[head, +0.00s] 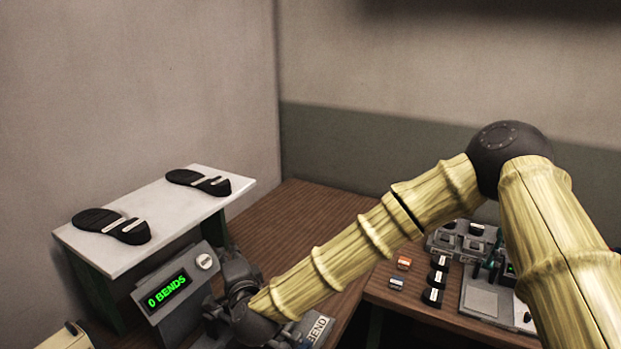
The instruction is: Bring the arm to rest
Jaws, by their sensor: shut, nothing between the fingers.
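My arm, with bamboo-patterned links (345,255), reaches from the right edge down to the lower left. Its dark wrist end is low, beside the grey display box (170,295) that reads "0 BENDS". My gripper (236,272) is among the dark grey parts there, close to the right side of the box. It is shut with nothing held. Its fingertips are hard to make out against these parts, and I cannot tell whether it touches anything.
A white-topped stand (160,215) carries two black shoe soles (112,226) (198,182). A label ending in "END" (318,331) shows below my forearm. Small blocks (403,263) and grey equipment (485,299) stand at right, partly behind my arm. The brown tabletop (300,215) is bare behind my forearm.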

